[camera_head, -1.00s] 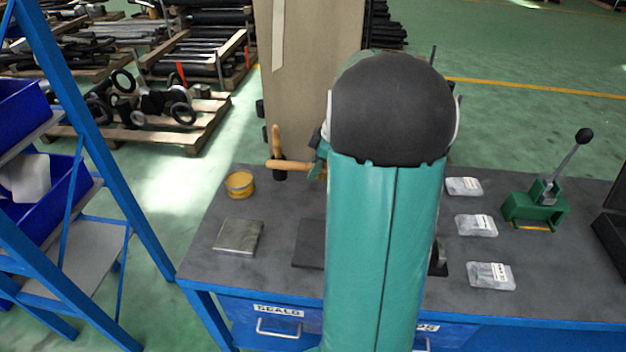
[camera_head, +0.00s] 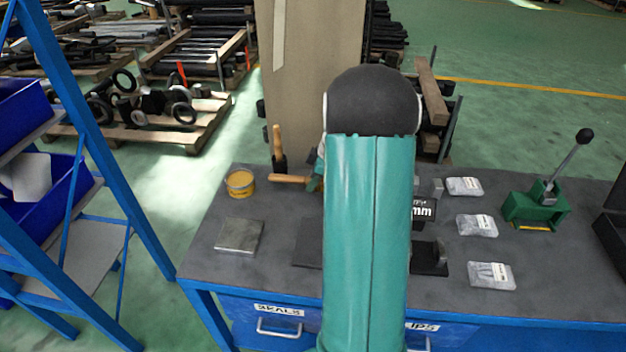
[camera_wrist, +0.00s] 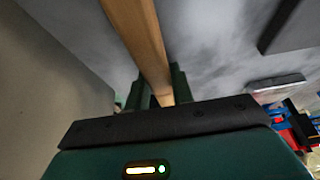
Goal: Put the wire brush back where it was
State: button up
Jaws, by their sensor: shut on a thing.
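The wire brush (camera_head: 287,179) shows in the head view as a light wooden handle, lying level and pointing left over the back of the bench. My gripper (camera_head: 317,182) is at its right end, mostly behind my arm. In the wrist view my gripper (camera_wrist: 156,88) is shut on the wooden handle (camera_wrist: 140,35), which runs up out of the picture between the fingers. The bristle end is hidden. I cannot tell whether the brush touches the bench.
An upright wooden-handled tool with a black lower end (camera_head: 278,147) stands just behind the brush. A yellow tin (camera_head: 240,183) and a metal plate (camera_head: 239,236) are to the left on the bench (camera_head: 205,265). Bagged parts (camera_head: 477,225) and a green lever press (camera_head: 536,207) are right.

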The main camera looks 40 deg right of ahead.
jog(key=o, duration=1)
jog(key=shift+c, duration=0.2)
jog(key=v, duration=1.2)
jog(key=s+a+r+m+h, duration=0.15)
jog(key=a+r, duration=0.25)
jog(key=a, duration=0.6)
jog(key=a+r+m, duration=0.2)
jog(key=a+r, duration=0.2)
jog(key=a, duration=0.7)
jog(key=s+a+m+t+h, duration=0.1)
jog(key=s+a+m, duration=0.3)
jog(key=s+a, duration=0.8)
jog(key=a+t, duration=0.1)
jog(key=a, duration=0.2)
jog(key=shift+a, duration=0.4)
jog(key=shift+s, duration=0.1)
